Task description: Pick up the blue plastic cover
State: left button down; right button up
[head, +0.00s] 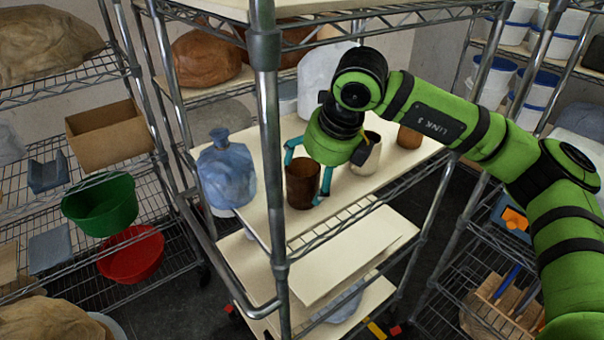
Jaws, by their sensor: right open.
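I cannot tell for sure which thing is the blue plastic cover. A translucent blue jug-shaped thing (227,178) stands upright at the left end of the middle shelf board (262,222). My right gripper (306,181) has teal fingers and is open above the same board, to the right of the blue thing and apart from it. A brown cup (302,186) shows between its fingers; I cannot tell whether they touch it. My left gripper is not in view.
A metal shelf post (266,120) stands in front, just right of the blue thing. A cream cup (366,152) and another brown cup (409,137) stand right of the gripper. The left rack holds a green bowl (101,205), a red bowl (132,254) and a cardboard box (108,135).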

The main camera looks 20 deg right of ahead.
jog(key=shift+w+a, duration=0.3)
jog(key=shift+w, duration=0.6)
jog(key=shift+a+f+p, duration=0.1)
jog(key=shift+f+p, duration=0.3)
jog(key=shift+p, duration=0.25)
jog(key=p+x, duration=0.1)
jog(key=x, duration=0.2)
jog(key=shift+w+f, duration=0.2)
jog(key=shift+f, duration=0.05)
jog(key=shift+w+f, duration=0.1)
jog(key=shift+f, duration=0.2)
jog(key=shift+r, duration=0.1)
jog(key=c, duration=1.3)
